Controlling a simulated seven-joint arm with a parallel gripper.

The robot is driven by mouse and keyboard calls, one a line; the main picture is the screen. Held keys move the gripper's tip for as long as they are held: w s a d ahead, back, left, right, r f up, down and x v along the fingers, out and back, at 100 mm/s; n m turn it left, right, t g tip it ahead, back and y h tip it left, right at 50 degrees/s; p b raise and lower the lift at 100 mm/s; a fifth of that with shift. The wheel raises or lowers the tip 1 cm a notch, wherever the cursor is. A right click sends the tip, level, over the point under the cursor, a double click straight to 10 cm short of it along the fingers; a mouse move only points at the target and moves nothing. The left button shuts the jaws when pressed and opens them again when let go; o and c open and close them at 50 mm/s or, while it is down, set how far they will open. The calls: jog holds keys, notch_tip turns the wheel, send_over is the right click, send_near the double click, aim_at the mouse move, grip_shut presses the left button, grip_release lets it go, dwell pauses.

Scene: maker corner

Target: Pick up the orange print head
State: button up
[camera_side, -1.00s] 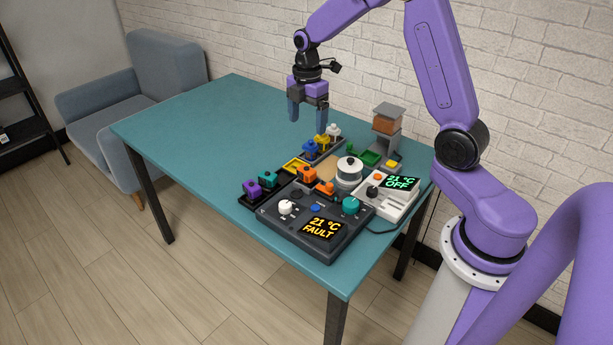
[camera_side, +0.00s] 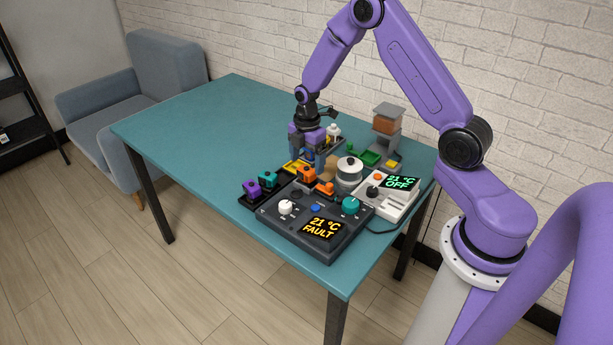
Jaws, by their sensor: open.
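The orange print head (camera_side: 306,175) stands at the right end of a dark rack (camera_side: 252,201), in a row with a teal head (camera_side: 267,179) and a purple head (camera_side: 251,188). My gripper (camera_side: 307,160) points down, open, with its fingers just above and behind the orange head in this view. I cannot tell whether the fingers are beside the head or still behind it. Nothing shows between the fingers.
A dark control box (camera_side: 275,222) reading FAULT stands in front, with a smaller orange piece (camera_side: 326,188) near its back edge. A white round pot (camera_side: 349,171) and a light box (camera_side: 398,202) reading OFF stand right. The left of the teal table (camera_side: 200,130) is clear.

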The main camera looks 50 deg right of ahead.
aim_at(306, 167)
jog(key=shift+a+f, duration=0.1)
jog(key=shift+f, duration=2.05)
jog(key=c, duration=1.2)
jog(key=shift+r, duration=0.15)
